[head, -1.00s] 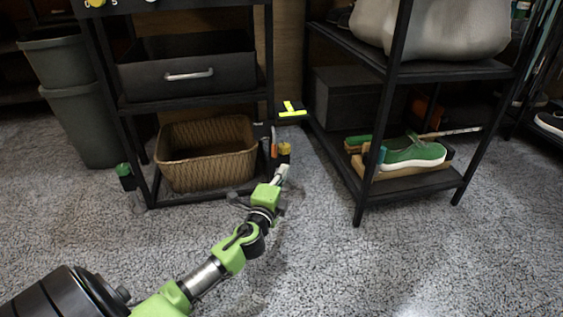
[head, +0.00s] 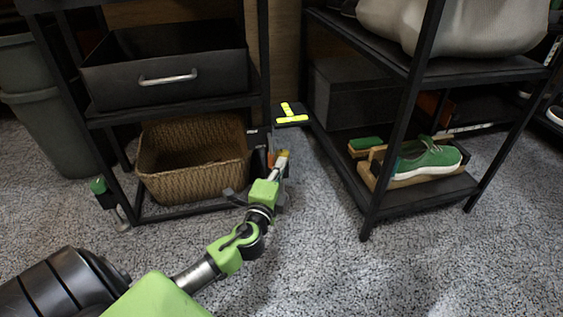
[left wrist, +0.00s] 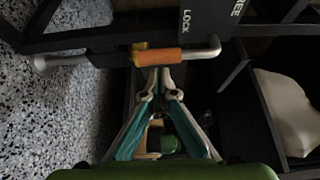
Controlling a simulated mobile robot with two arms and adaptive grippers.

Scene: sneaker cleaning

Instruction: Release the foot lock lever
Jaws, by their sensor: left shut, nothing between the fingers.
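The foot lock lever has an orange grip sleeve (left wrist: 160,56) on a bent metal rod, seen close in the left wrist view. A dark plate (left wrist: 202,22) beside it reads LOCK and, partly cut off, a word ending in EE. In the head view the lever's orange part (head: 271,158) shows small at the left rack's front right leg. My left gripper (head: 283,156) is shut and empty beside the lever. In the left wrist view its fingertips (left wrist: 160,76) meet just under the orange sleeve; I cannot tell whether they touch it. My right gripper is not in view.
A wicker basket (head: 190,182) sits low in the left rack, under a black drawer (head: 165,78). The right rack holds a green sneaker (head: 428,160) on its low shelf. A grey bin (head: 50,125) stands at the left. Speckled carpet (head: 330,270) lies open in front.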

